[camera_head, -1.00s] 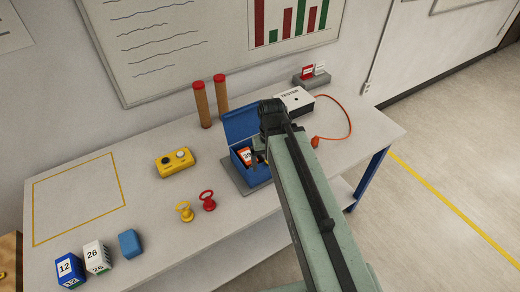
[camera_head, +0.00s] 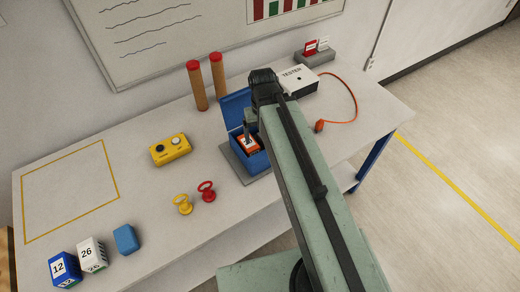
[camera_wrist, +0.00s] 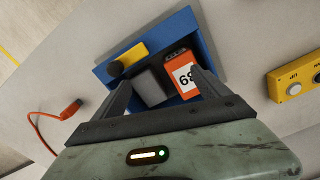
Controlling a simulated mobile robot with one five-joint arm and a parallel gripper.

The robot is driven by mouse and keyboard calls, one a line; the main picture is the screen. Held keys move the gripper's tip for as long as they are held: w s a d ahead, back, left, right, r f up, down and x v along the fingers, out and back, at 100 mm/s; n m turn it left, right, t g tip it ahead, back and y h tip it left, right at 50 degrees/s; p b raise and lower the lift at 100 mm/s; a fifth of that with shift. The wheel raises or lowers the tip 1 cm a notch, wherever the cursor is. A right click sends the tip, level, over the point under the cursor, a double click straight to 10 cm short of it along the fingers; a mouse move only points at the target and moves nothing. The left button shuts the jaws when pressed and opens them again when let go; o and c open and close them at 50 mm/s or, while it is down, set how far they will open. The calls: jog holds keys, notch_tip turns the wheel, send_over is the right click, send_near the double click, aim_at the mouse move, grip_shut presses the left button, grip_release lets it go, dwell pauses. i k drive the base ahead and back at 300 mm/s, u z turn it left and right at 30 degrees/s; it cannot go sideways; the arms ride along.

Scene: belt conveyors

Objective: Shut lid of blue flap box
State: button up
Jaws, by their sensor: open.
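The blue flap box (camera_head: 260,164) stands on a grey plate at the back middle of the table. Its lid (camera_head: 233,108) is open, standing up on the wall side. An orange block with a number label (camera_head: 249,145) is inside. In the head view my arm hides the box's right part and much of the gripper.
A white tester (camera_head: 300,82) with an orange cable is just right of the box. Two brown cylinders (camera_head: 208,84) stand behind it to the left. The outlined area (camera_head: 70,190) is empty.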

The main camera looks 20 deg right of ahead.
aim_at(232, 105)
jog(key=u, duration=0.05)
jog(key=k, duration=0.5)
jog(key=u, duration=0.7)
jog(key=k, duration=0.4)
jog(key=u, duration=0.45)
jog(key=i, duration=1)
jog(key=z, duration=0.05)
